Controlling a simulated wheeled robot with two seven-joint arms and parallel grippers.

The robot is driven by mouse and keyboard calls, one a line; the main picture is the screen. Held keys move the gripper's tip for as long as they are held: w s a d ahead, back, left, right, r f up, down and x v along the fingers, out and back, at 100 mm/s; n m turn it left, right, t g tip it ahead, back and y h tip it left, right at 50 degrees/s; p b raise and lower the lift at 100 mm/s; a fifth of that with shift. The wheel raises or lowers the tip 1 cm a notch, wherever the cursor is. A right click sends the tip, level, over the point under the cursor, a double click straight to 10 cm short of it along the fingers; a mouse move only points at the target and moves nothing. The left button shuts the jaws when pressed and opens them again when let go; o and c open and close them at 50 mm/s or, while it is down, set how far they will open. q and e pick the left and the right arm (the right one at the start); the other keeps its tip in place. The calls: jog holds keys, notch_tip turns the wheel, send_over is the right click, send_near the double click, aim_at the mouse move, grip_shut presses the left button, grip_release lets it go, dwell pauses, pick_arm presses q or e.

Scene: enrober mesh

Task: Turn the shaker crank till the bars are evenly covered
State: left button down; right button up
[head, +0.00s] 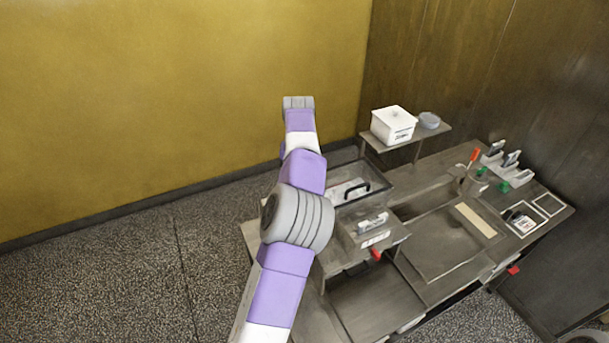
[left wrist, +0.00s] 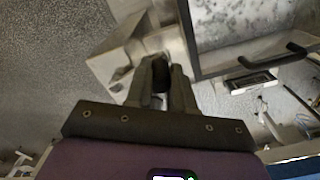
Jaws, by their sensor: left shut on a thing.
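My left arm reaches up the middle of the head view, to the left of the work table; its fingertips cannot be made out there. In the left wrist view my left gripper (left wrist: 162,85) is shut on a dark knob (left wrist: 160,72), which looks like the crank's grip. The knob sits by a pale grey housing (left wrist: 112,62). A dark-framed case with a black handle (head: 352,191) stands right of my arm; it also shows in the left wrist view (left wrist: 240,60), with a speckled surface inside its frame. The bars cannot be told clearly. My right gripper is out of view.
A raised shelf (head: 432,139) holds a white box (head: 393,125) and a small grey-blue stack (head: 429,120). A pale strip (head: 476,220) lies on the table. Speckled floor (head: 130,290) is clear at left.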

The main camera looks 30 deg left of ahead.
pick_arm(q)
jog(key=shift+a, duration=0.2)
dwell(0.5)
jog(key=c, duration=1)
grip_release()
jog(key=shift+o, duration=0.2)
jog(key=shift+n, duration=0.3)
notch_tip(320, 180, up, 6)
jog(key=shift+a+r, duration=0.1)
jog(key=shift+r, duration=0.7)
